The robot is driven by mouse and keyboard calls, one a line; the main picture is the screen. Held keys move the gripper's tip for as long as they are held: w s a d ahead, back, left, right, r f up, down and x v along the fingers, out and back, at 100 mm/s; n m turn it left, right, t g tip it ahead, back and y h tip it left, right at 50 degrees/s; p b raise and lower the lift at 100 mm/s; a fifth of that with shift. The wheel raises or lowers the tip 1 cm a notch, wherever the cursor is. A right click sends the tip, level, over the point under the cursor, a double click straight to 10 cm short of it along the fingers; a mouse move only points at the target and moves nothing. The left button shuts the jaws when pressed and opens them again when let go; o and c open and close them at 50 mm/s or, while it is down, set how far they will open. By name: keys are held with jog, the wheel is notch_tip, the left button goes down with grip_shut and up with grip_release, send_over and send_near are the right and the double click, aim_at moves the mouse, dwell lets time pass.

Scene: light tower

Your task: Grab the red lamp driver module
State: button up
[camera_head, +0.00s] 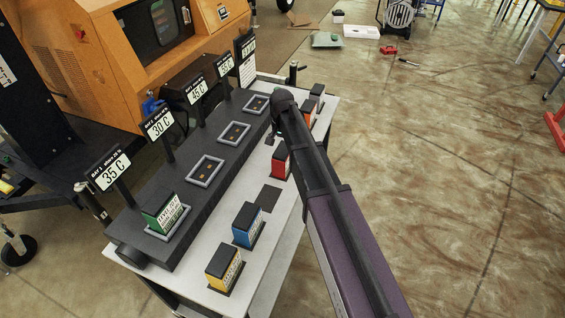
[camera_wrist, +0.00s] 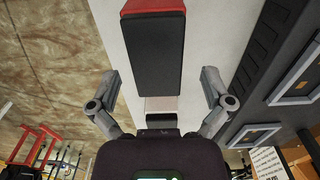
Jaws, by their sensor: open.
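The red lamp driver module (camera_head: 280,163) stands on the light front strip of the bench, its right side partly hidden by my arm in the head view. In the wrist view, a block with a black top and a red edge (camera_wrist: 152,50) fills the upper middle. My gripper (camera_wrist: 160,82) is open and empty, with one finger on each side of this block's near end and no contact visible. How far the fingertips are above or below its top is hard to tell. In the head view my gripper is mostly hidden behind my arm.
Blue (camera_head: 248,225) and yellow (camera_head: 224,268) modules stand nearer on the bench; an orange one (camera_head: 308,115) stands beyond my arm. A green module (camera_head: 165,213) sits in a bay of the raised dark rack (camera_head: 190,225), which has upright temperature signs. A dark empty pad (camera_head: 268,198) lies beside the blue module.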

jog(key=shift+f, duration=0.1)
dwell(0.3)
jog(key=shift+w+d+f+b, duration=0.1)
jog(key=shift+d+f+b, duration=0.05)
jog(key=shift+f+b, duration=1.15)
jog(key=shift+d+f+b, duration=0.1)
jog(key=shift+f+b, duration=1.1)
jog(key=shift+b, duration=0.1)
jog(key=c, duration=1.2)
